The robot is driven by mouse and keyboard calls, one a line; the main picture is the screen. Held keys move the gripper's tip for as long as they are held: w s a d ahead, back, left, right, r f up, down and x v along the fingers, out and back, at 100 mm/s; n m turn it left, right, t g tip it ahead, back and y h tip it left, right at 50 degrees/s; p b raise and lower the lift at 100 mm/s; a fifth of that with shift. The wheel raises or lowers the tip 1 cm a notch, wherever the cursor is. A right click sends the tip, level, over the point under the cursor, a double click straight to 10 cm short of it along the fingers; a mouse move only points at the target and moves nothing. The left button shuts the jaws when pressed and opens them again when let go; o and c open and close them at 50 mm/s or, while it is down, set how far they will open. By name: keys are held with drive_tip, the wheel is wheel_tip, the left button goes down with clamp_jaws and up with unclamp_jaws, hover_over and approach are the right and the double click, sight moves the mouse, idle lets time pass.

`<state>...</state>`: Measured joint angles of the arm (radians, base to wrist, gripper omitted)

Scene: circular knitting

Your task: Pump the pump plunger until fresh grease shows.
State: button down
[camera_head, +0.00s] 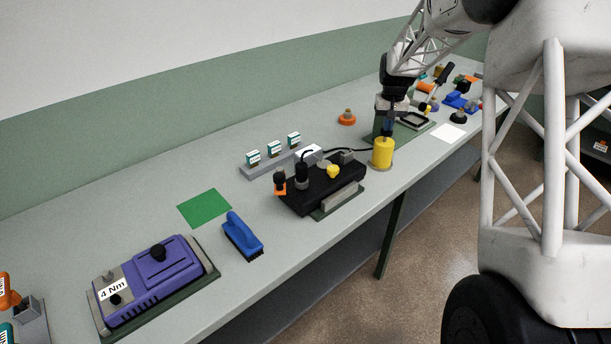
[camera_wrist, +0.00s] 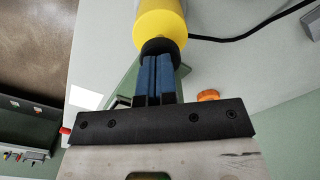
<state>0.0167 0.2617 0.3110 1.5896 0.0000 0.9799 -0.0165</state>
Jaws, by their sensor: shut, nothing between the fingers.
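The pump is a yellow cylinder (camera_head: 382,153) near the front edge of the bench, right of centre in the head view. In the wrist view its yellow body (camera_wrist: 160,22) is at the top, with a black plunger cap (camera_wrist: 161,46) on the near end. My gripper (camera_head: 388,132) points down directly above the pump. Its blue fingers are together and empty, and in the wrist view the fingertips (camera_wrist: 156,58) meet or overlap the black cap. I cannot tell whether they press on it. I see no fresh grease in either view.
A black cable (camera_head: 350,149) runs near the pump toward a black fixture (camera_head: 318,187) on its left. An orange part (camera_head: 347,117) stands behind. A blue brush (camera_head: 242,236) and a purple box (camera_head: 155,275) lie further left. Trays and small parts crowd the right end.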

drive_tip(key=shift+r, duration=2.05)
drive_tip(key=shift+f, duration=0.25)
drive_tip(key=shift+f, duration=0.45)
drive_tip(key=shift+f, duration=0.15)
drive_tip(key=shift+f, duration=0.5)
drive_tip(key=shift+f, duration=0.3)
